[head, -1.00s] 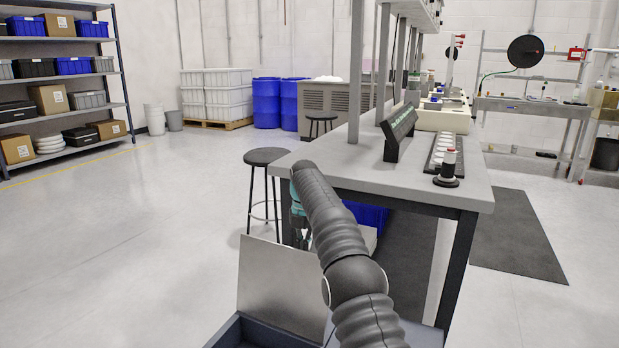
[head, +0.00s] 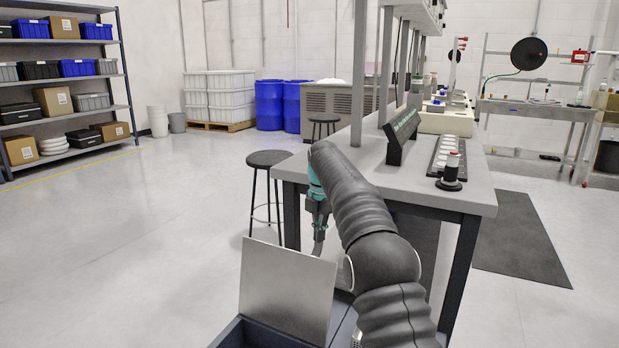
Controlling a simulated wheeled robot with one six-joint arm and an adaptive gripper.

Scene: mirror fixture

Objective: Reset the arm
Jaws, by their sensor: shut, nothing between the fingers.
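My gripper (head: 318,246) hangs pointing down at the end of my bent dark arm, left of the workbench's near end. Its fingers look shut and empty. The fingertips are just above or behind the top edge of a flat grey metal panel (head: 286,290) in the picture; I cannot tell the gap in depth. The panel stands tilted in a dark blue frame (head: 262,333) at the bottom. My arm hides part of the bench front and the floor behind it.
A black stool (head: 269,159) stands left of the bench. Open floor (head: 120,250) lies to the left, with shelves beyond.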

